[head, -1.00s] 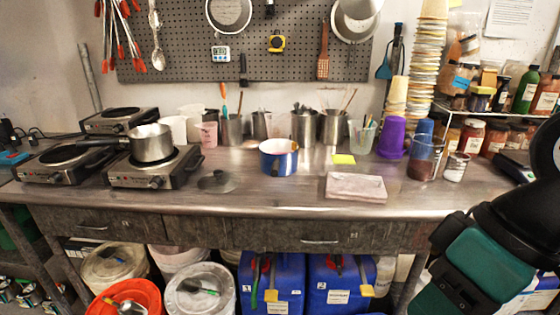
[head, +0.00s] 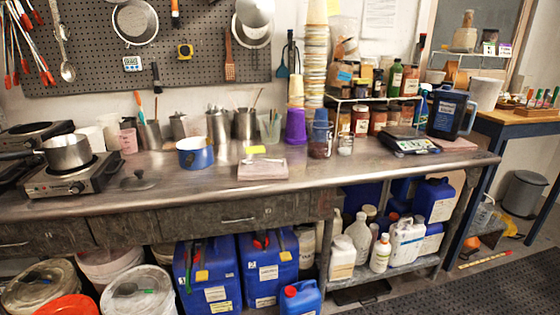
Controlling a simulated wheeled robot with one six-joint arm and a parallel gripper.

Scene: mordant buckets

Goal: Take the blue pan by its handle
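The blue pan (head: 200,158) with a white inside stands upright on the metal worktop (head: 215,180), near the middle of the head view. I cannot make out its handle clearly; a small dark patch shows on its near left side. Nothing is in or on the pan that I can see. My gripper is not in view, so I cannot see its place or state.
A dark lid (head: 138,182) lies left of the pan. A steel saucepan (head: 67,152) sits on a hot plate (head: 72,178) further left. A pinkish slab (head: 262,170) lies to the right. Metal containers (head: 218,127) stand behind. The worktop before the pan is clear.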

